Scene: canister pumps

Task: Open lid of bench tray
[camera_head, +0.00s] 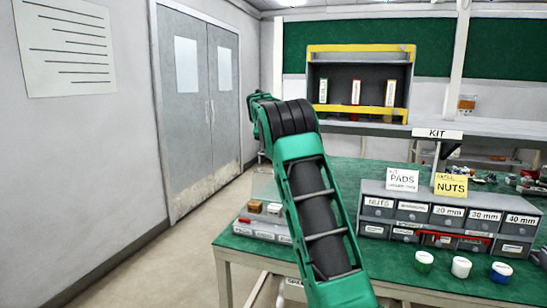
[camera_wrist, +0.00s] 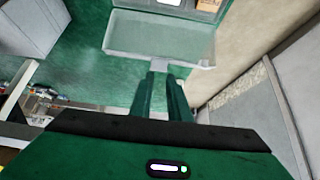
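The bench tray (camera_head: 262,230) sits at the left end of the green bench, with several small boxes in it. Its clear lid (camera_head: 264,186) shows as a raised see-through panel above the tray's back; the lid also shows in the wrist view (camera_wrist: 158,40), with a small pale tab (camera_wrist: 160,64) on its edge. My gripper (camera_wrist: 161,76) has its two green fingers apart with a narrow gap, and their tips are right at the tab. I see nothing clearly clamped between them. In the head view my arm hides the gripper.
A grey drawer rack (camera_head: 447,215) with label cards stands to the right, with several white-lidded jars (camera_head: 461,266) in front. A yellow-framed shelf (camera_head: 361,80) stands behind. Double doors (camera_head: 200,100) and clear floor lie to the left.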

